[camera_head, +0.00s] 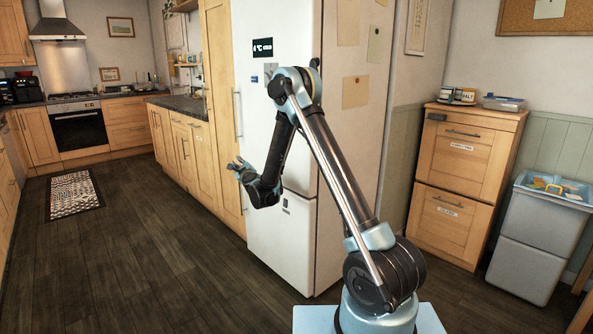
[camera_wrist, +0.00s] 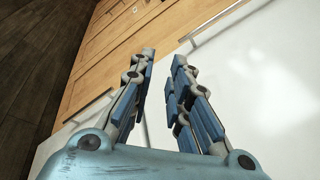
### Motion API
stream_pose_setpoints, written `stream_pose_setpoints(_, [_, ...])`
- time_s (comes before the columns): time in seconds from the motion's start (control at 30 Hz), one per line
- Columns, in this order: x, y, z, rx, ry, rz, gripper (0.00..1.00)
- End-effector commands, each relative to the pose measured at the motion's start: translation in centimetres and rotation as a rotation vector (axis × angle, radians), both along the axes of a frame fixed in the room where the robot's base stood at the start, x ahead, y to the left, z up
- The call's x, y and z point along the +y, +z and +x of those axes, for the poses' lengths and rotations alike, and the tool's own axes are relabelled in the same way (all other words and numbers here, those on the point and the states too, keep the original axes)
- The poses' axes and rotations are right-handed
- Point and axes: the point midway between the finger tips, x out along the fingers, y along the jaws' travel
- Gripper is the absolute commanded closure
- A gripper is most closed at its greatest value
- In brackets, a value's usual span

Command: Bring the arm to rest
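My arm (camera_head: 335,170) rises from my base, bends at the elbow and folds down to the left, in front of the white fridge (camera_head: 268,220). My gripper (camera_head: 238,168) hangs at the end of the arm, in the air near the fridge's left edge, and points left. In the wrist view my gripper (camera_wrist: 162,85) shows two blue-padded fingers with a gap between them. The gap is empty and the fingers are apart. The fridge (camera_wrist: 275,110) and wooden cabinet fronts lie beyond them in that view.
Wooden cabinets (camera_head: 183,145) run along the left of the fridge. A wooden drawer unit (camera_head: 462,180) and a grey bin (camera_head: 540,235) stand at the right. The dark wooden floor (camera_head: 150,250) is open at the left, with a patterned rug (camera_head: 74,195) farther back.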

Motion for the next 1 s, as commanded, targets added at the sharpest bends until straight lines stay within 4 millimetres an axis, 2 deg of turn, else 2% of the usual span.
stream_pose_setpoints(0.03, [-0.7,1.4,-0.2,-0.012,0.012,-0.042,0.83])
stream_pose_setpoints(0.2, [-2.5,5.1,-1.6,-0.053,0.061,-0.199,0.83])
stream_pose_setpoints(0.5, [-6.8,9.9,-4.8,-0.116,0.153,-0.477,0.83])
stream_pose_setpoints(0.73, [-10.7,12.1,-8.3,-0.150,0.226,-0.692,0.83])
stream_pose_setpoints(1.0, [-15.6,13.1,-13.5,-0.170,0.323,-0.940,0.83])
